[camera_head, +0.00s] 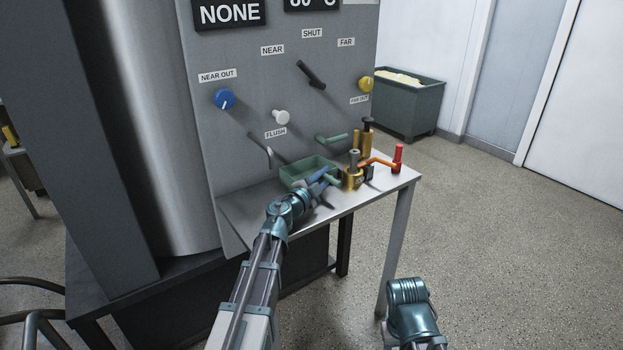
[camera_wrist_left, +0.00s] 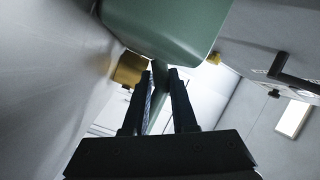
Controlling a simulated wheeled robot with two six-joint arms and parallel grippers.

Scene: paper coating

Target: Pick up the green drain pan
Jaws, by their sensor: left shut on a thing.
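The green drain pan (camera_head: 307,170) is a shallow open tray at the back of the small metal shelf, close to the grey panel. In the left wrist view the pan (camera_wrist_left: 170,25) fills the top middle. My left gripper (camera_head: 322,184) is at the pan's near right side. In the wrist view its two dark fingers (camera_wrist_left: 164,75) are shut on a narrow green part of the pan, its handle. I cannot tell whether the pan touches the shelf. Only a link of my right arm shows at the bottom right; its gripper is out of view.
The shelf (camera_head: 355,203) also holds a brass fitting (camera_head: 352,178) with an orange lever (camera_head: 378,162) and a red-topped post (camera_head: 398,158), right beside the pan.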

